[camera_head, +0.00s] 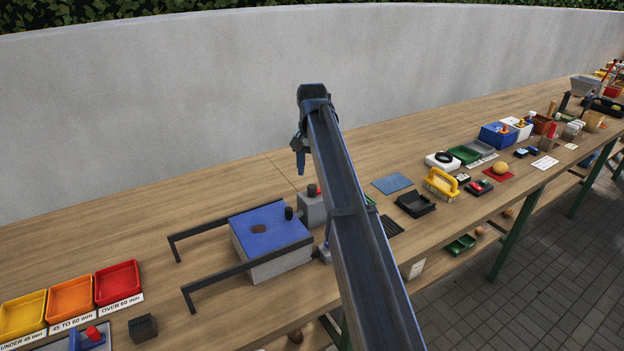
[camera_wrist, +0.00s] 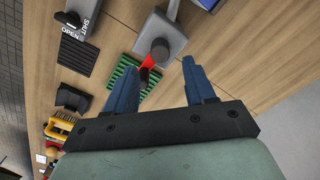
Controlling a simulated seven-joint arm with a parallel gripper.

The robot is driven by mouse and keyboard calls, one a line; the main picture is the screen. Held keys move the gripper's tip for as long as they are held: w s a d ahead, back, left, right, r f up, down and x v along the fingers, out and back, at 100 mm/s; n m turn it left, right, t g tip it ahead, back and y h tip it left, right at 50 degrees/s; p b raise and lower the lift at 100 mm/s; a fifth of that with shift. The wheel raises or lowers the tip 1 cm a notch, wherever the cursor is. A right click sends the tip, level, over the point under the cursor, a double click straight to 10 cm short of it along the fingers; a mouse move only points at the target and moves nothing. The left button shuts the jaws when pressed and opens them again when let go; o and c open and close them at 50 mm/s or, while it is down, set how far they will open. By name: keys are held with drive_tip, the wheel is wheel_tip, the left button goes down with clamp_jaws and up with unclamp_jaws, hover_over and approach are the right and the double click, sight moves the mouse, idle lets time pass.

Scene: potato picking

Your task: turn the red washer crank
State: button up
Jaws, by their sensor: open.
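The red washer crank (camera_wrist: 149,63) shows in the wrist view as a short red arm beside a dark round knob (camera_wrist: 159,49), at the grey washer housing (camera_wrist: 167,30). In the head view the housing (camera_head: 309,210) stands right of a blue-topped box, and only a little red shows by the dark knob (camera_head: 312,190). My gripper (camera_wrist: 160,65) is open and empty, its blue fingers spread to either side of the crank in the picture. In the head view my gripper (camera_head: 300,160) hangs above and behind the housing. I cannot tell its exact height over the crank.
The blue-topped box (camera_head: 264,225) with dark rails stands left of the housing. A green slatted grate (camera_wrist: 126,82) lies beside the crank in the wrist view. Coloured bins (camera_head: 118,284) sit at left; a black tray (camera_head: 415,204) is at right. The bench behind is clear.

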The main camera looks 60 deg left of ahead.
sight(312, 186)
wheel_tip(312, 186, up, 9)
idle(0.3)
drive_tip(key=shift+f, duration=0.1)
idle(0.4)
